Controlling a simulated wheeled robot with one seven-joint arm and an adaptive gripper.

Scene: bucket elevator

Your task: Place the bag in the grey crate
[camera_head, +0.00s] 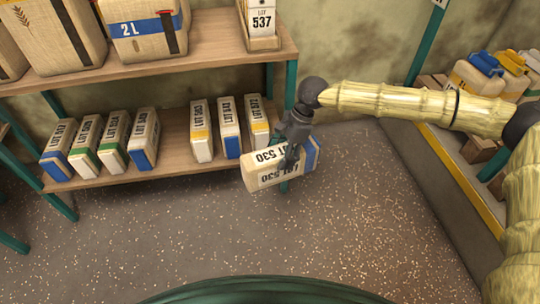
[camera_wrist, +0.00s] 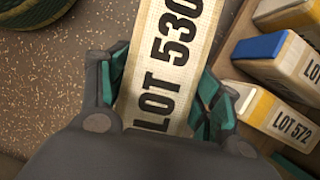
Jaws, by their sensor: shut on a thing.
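My gripper (camera_head: 290,152) is shut on a cream bag (camera_head: 262,175) labelled LOT 530, with a blue band at its right end. The bag is held tilted in front of the lower shelf's right end, above the floor. In the wrist view the same bag (camera_wrist: 168,45) sits between the green-padded fingers, its LOT 530 label facing the camera. I see no grey crate in either view.
The lower shelf (camera_head: 105,186) bears several upright lot bags with coloured bands. The upper shelf (camera_head: 150,68) holds larger sacks. A green post (camera_head: 290,85) stands behind my gripper. Another rack (camera_head: 465,185) with bags is at right. The speckled floor (camera_head: 200,240) is clear.

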